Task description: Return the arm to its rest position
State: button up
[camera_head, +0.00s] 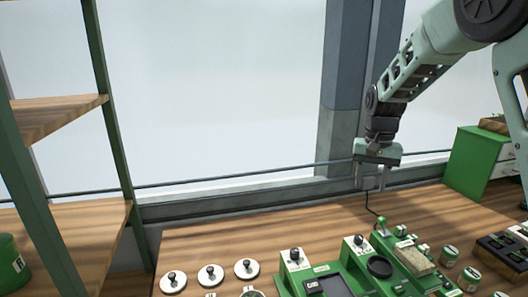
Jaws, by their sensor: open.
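My gripper (370,184) hangs from my raised arm at the right of the head view. Its fingers point down and are open, with nothing seen between them. It is above the back part of the wooden bench (230,239), over the green seeder device (400,260). My arm reaches in from the upper right corner and bends down at the wrist.
Several white discs with black knobs (210,275) lie at the front of the bench. Beside them is a green station with a screen (330,284). Green jars (449,254) and a green cabinet (468,165) stand right. A shelf rack (105,90) is left.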

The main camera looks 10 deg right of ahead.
jog(key=s+a+n+y+b, duration=0.1)
jog(key=s+a+n, duration=0.2)
jog(key=s+a, duration=0.45)
jog(key=s+a+n, duration=0.3)
jog(key=s+a, duration=0.1)
jog(key=a, duration=0.7)
jog(key=s+a+f+n, duration=0.2)
jog(key=s+a+n, duration=0.2)
jog(key=s, duration=0.5)
jog(key=s+a+f+n+b, duration=0.1)
jog(key=s+a+n, duration=0.3)
jog(key=s, duration=0.6)
jog(key=shift+s+f, duration=0.2)
jog(key=shift+f, duration=0.2)
